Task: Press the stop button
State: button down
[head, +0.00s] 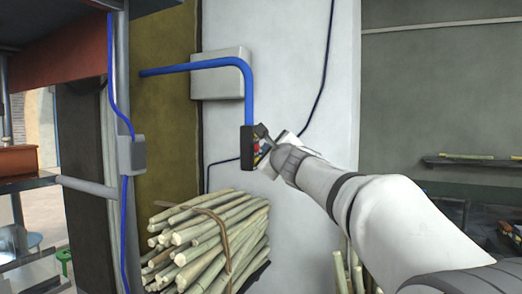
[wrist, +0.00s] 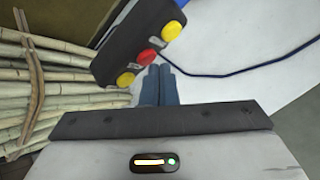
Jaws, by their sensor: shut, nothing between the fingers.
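The dark control box (head: 248,147) hangs at the lower end of a blue conduit, in front of the pale wall. In the wrist view the box (wrist: 130,42) is tilted and carries a yellow button (wrist: 169,30) at its upper end, a red button (wrist: 146,57) in the middle and another yellow button (wrist: 125,79) at its lower end. Small labels beside them are too small to read. My gripper (head: 266,138) is at the box's right side. In the wrist view its blue-grey fingers (wrist: 160,70) are shut and empty, their tips just right of the red button. I cannot tell whether they touch it.
The blue conduit (head: 248,90) runs up from the box past a grey wall box (head: 215,85). A dark cable (wrist: 230,70) runs along the wall. A metal post stands at left.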

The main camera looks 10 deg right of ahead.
jog(key=shift+w+a, duration=0.2)
jog(key=shift+a, duration=0.15)
dwell(0.7)
dwell(0.4)
jog(key=shift+s+d, duration=0.45)
jog(key=shift+d, duration=0.25)
jog(key=s+d, duration=0.2)
jog(key=d, duration=0.2)
jog(key=shift+s+d, duration=0.1)
jog(key=shift+s, duration=0.3)
dwell(0.4)
